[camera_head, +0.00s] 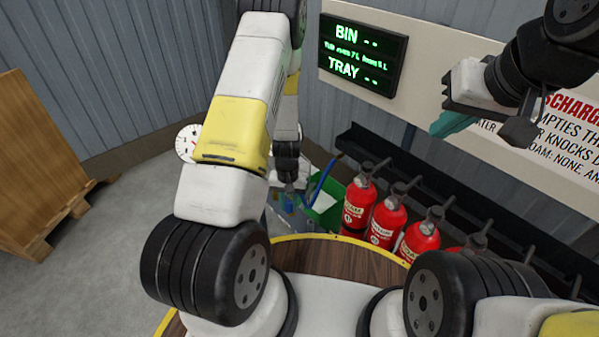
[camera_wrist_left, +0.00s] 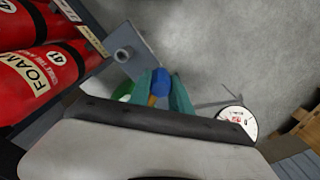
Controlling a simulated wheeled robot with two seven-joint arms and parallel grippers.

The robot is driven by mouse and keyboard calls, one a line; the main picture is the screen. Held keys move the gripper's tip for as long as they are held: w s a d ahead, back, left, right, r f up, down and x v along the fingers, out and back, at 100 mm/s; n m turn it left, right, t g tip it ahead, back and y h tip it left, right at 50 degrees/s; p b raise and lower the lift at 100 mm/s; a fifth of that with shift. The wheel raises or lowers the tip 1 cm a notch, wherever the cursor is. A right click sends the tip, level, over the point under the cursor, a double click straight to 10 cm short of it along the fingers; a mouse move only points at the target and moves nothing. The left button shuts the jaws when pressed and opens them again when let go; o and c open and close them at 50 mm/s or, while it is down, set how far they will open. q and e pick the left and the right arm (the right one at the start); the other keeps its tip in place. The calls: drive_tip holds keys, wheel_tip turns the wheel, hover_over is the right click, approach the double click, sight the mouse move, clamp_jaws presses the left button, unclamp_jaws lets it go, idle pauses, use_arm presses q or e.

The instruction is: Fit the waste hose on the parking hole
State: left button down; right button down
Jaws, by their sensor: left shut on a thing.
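My left gripper (camera_wrist_left: 160,92) has teal fingers that sit on both sides of a blue piece with an orange-yellow part, which I take to be the waste hose (camera_wrist_left: 160,85). In the head view my left gripper (camera_head: 290,187) is small and partly hidden by my arm, beside a curved blue hose (camera_head: 323,182). In the left wrist view a grey plate (camera_wrist_left: 138,62) carries a short round grey fitting (camera_wrist_left: 123,55), perhaps the parking hole. The held piece is apart from it. My right gripper (camera_head: 455,122) is raised at the upper right; its finger gap is unclear.
Several red extinguishers (camera_head: 386,215) stand in a row right of the left gripper. A green container (camera_head: 325,203) is close by. A dial (camera_wrist_left: 238,122) stands to the right in the wrist view.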

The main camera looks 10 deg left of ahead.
use_arm(q)
drive_tip(key=s+r, duration=0.1)
drive_tip(key=s, duration=0.8)
drive_tip(key=shift+s+d+r, duration=0.3)
drive_tip(key=shift+s, duration=0.05)
